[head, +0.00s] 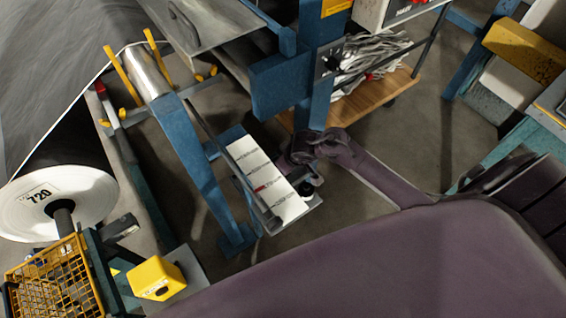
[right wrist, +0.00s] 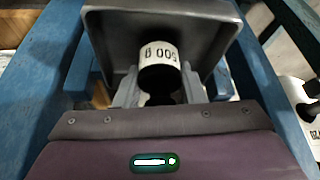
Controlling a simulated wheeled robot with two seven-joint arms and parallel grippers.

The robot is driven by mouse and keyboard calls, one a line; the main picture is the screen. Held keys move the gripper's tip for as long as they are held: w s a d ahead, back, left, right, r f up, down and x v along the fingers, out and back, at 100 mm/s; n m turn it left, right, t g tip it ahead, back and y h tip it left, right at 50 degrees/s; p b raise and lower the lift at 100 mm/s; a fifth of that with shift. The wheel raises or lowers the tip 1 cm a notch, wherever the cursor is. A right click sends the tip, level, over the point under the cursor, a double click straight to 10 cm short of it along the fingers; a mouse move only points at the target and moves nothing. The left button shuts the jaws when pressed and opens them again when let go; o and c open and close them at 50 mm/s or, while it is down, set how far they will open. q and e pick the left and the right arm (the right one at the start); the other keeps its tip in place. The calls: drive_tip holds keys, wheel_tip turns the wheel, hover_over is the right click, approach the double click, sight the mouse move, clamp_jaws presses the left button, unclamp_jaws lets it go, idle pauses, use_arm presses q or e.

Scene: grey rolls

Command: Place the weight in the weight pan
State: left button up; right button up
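In the right wrist view, the weight (right wrist: 158,54) is a small cylinder with a white band printed 500 g, upside down in the picture, and a dark near end. My right gripper (right wrist: 160,82) has a finger against each side of it and looks shut on it. The weight appears in front of a dark grey, square, raised-rim pan (right wrist: 208,45). I cannot tell whether it touches the pan floor. In the head view, my right gripper is mostly hidden at the end of my purple arm, beside a blue post. My left gripper is not in view.
A narrow tray with a white marked strip (head: 262,178) sits left of my right wrist. Blue frame beams (right wrist: 262,95) flank the pan. A large roll marked 720 (head: 85,190), a yellow basket (head: 50,285) and a yellow block (head: 157,277) are at left.

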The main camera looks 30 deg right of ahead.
drive_tip(key=o, duration=0.4)
drive_tip(key=shift+r, duration=0.3)
drive_tip(key=p+v, duration=0.3)
drive_tip(key=v, duration=0.9)
drive_tip(key=shift+s+f, duration=0.1)
drive_tip(key=shift+f, duration=0.05)
